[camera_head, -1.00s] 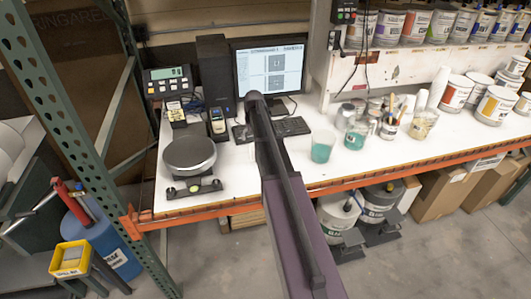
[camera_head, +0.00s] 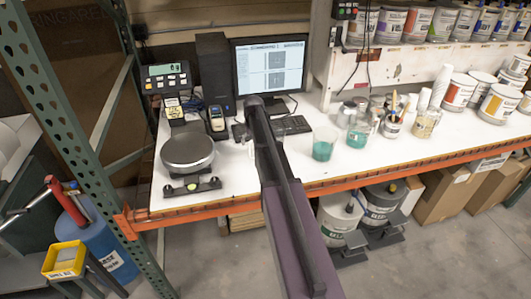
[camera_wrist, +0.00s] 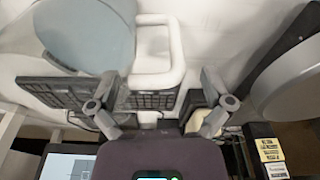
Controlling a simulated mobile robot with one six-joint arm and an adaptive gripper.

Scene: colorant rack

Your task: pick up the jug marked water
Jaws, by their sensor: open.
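In the wrist view, a large pale blue-grey jug (camera_wrist: 85,35) with a white loop handle (camera_wrist: 176,52) is close to the camera at upper left. No water mark is readable on it. My gripper (camera_wrist: 158,82) is open and empty, its two fingers apart, with the handle just ahead of the gap between them. In the head view, my dark arm hides the gripper. A clear vessel of teal liquid (camera_head: 323,145) stands right of my arm; I cannot tell whether it is the same jug. A second teal vessel (camera_head: 357,133) stands behind it.
A round scale (camera_head: 188,152) stands left of my arm. The keyboard (camera_head: 290,125) and monitor (camera_head: 269,68) are behind, with the keyboard partly under the jug in the wrist view. Cups and paint cans (camera_head: 460,91) fill the right side. The table has an orange front edge (camera_head: 400,172).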

